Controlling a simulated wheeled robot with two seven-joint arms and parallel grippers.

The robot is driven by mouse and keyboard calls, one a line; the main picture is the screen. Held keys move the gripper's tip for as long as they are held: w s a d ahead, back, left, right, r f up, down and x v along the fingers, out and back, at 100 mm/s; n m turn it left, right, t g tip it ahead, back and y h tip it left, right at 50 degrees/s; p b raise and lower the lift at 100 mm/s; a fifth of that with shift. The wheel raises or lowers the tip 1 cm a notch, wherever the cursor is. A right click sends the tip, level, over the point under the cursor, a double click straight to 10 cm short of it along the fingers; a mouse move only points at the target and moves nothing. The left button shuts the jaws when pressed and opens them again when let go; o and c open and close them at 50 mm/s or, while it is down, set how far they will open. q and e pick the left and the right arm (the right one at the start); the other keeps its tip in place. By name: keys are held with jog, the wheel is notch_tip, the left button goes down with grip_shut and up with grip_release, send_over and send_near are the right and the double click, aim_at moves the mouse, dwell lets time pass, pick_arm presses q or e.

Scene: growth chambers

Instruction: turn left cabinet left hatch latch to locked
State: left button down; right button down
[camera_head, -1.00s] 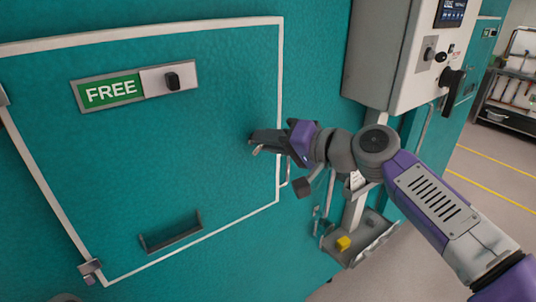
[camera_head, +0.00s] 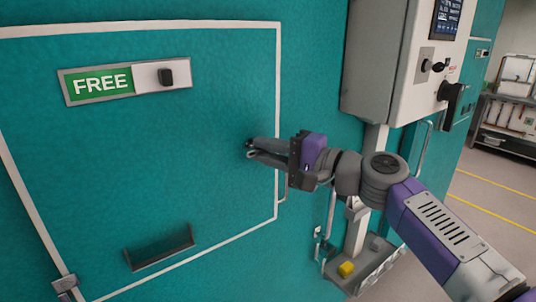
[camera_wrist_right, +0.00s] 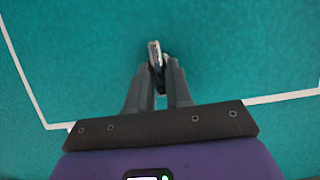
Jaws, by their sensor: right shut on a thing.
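The left hatch (camera_head: 110,165) is a teal panel outlined in white on the teal cabinet wall. My right gripper (camera_head: 257,149) reaches in from the right to the hatch's right part. Its fingers are shut on the small latch (camera_wrist_right: 154,49), a narrow metallic and dark piece that sticks up between the fingertips in the right wrist view. In the head view the fingers mostly hide the latch. The gripper (camera_wrist_right: 158,72) also shows in the wrist view with its fingers close together. My left gripper is out of view.
A control box (camera_head: 405,60) and a tray with a yellow block (camera_head: 346,269) stand right of the hatch.

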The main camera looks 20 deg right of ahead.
jog(key=shift+f, duration=0.1)
dwell(0.3)
jog(key=c, duration=1.1)
grip_release()
jog(key=v, duration=0.7)
jog(key=shift+s+d, duration=0.2)
